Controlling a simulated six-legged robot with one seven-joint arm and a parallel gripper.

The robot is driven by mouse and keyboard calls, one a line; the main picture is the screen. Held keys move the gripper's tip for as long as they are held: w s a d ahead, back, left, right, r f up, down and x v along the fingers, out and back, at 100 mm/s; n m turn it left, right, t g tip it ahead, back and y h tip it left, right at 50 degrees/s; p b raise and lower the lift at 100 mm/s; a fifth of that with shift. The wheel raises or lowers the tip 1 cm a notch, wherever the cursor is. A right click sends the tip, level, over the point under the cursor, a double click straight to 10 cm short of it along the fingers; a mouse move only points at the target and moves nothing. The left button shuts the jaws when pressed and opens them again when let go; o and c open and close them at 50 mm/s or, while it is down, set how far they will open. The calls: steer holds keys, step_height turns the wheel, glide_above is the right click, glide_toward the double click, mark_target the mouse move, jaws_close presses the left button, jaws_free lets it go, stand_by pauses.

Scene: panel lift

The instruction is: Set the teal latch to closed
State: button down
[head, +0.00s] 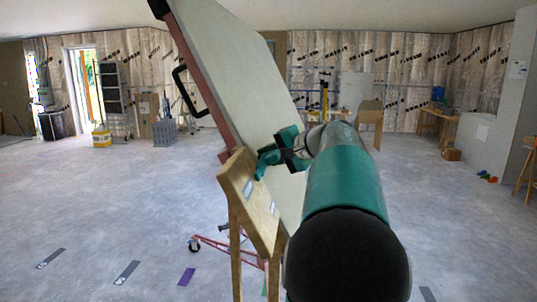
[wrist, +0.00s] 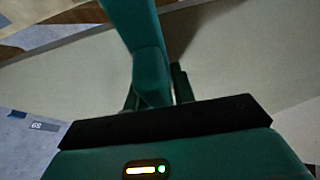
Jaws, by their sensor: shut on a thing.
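The teal latch (head: 265,161) shows in the head view beside the top of a wooden board, in front of a tilted pale panel. In the wrist view the teal latch (wrist: 135,40) is a thick bar running down from the top edge to between my fingers. My gripper (head: 281,153) is at the latch, and its jaws are shut on it. In the wrist view my gripper (wrist: 158,92) has a finger on each side of the bar's lower end. My wrist and forearm hide part of the latch's surroundings. I cannot tell the latch's setting from these views.
The large pale panel (head: 232,65) leans on a red lift frame (head: 196,88) with a black handle (head: 186,92). The wooden board (head: 248,200) stands on posts close below the latch. A caster (head: 194,246) sits at the left. The floor to the left is mostly open.

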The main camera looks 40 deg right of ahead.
steer(key=shift+s+f, duration=0.1)
steer(key=shift+f, duration=0.05)
steer(key=c, duration=1.3)
jaws_free()
steer(key=v, duration=1.3)
steer(key=shift+s+d+r, duration=0.1)
steer(key=shift+s+r, duration=0.1)
steer(key=shift+s, duration=0.1)
